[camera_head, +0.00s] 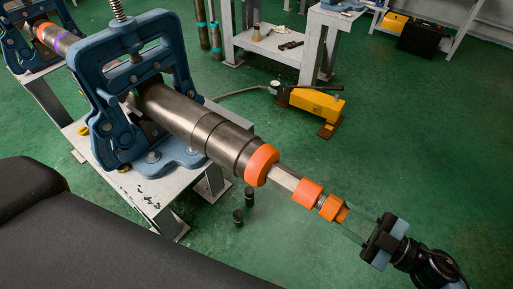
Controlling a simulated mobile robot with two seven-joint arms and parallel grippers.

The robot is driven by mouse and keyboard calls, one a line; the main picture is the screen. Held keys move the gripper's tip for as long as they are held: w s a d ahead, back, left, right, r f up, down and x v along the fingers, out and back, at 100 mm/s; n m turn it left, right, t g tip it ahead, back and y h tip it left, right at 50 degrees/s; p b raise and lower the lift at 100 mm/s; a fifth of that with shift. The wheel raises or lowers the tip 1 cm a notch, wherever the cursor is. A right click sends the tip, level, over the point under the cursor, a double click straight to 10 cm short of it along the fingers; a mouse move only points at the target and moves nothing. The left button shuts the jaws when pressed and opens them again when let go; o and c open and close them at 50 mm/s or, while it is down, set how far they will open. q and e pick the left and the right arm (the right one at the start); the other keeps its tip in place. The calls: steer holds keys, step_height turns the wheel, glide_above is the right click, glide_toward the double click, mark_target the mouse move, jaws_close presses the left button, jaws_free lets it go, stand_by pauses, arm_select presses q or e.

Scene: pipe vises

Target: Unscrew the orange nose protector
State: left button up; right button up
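A long grey steel pipe tool (200,124) is held in a blue pipe vise (103,131) and slopes down to the right. It has an orange collar (262,165), then a bare steel shaft (284,178), then an orange ring (307,193). The orange nose protector (333,208) appears to be the piece at the far right end, with a narrow metal section before it. My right gripper (347,219) comes in from the lower right, in line with the tool. Its thin fingers reach the protector's end; whether they press on it I cannot tell. My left gripper is not in view.
The vise stands on a grey metal table (141,199). A yellow pump (316,103) lies on the green floor behind the tool. Two small dark cylinders (244,206) stand below it. Another vise (30,38) is at upper left. Floor around my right gripper is clear.

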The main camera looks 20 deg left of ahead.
steer(key=c, duration=0.4)
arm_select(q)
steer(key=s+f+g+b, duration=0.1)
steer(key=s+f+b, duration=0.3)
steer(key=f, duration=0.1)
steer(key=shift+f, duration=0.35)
arm_select(e)
steer(key=n, duration=1.4)
steer(key=shift+n+g, duration=0.3)
steer(key=shift+n, duration=0.1)
